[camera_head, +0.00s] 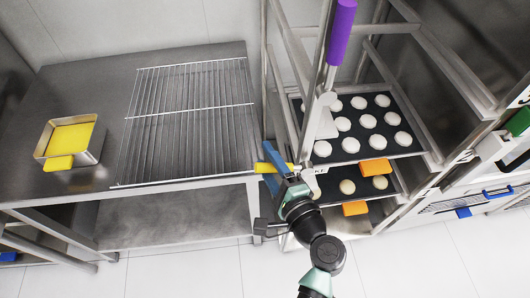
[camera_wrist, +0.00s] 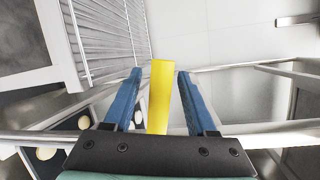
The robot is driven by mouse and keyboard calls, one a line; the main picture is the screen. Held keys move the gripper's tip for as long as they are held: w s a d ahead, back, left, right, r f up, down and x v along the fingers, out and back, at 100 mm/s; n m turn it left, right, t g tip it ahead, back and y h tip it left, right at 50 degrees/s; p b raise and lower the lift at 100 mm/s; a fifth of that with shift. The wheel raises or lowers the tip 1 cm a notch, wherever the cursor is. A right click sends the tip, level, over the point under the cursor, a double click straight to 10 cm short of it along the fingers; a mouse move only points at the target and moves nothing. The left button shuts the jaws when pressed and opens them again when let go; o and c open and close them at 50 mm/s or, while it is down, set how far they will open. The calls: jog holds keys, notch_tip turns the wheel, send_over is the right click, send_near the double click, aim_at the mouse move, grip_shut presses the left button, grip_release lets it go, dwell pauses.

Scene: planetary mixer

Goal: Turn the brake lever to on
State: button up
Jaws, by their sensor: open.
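A yellow lever (camera_head: 263,168) sits at the front left corner of the rolling rack, beside a partly hidden label ending in "KE". My gripper (camera_head: 268,166) has its blue fingers at this lever. In the wrist view the yellow lever (camera_wrist: 160,95) lies between the two open fingers of my gripper (camera_wrist: 159,74), with a gap visible on each side. The lever's base is hidden behind the gripper body, and most of the label is covered.
A purple-handled upright bar (camera_head: 341,32) stands above the rack. Rack trays (camera_head: 372,123) hold round white dough pieces and have orange grips (camera_head: 375,168). A steel table (camera_head: 95,93) at left carries a wire grid (camera_head: 190,112) and a yellow-filled pan (camera_head: 72,140). Floor in front is clear.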

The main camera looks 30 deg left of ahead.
jog(key=shift+w+a, duration=0.35)
jog(key=shift+a, duration=0.15)
grip_shut()
jog(key=shift+f, duration=0.1)
dwell(1.1)
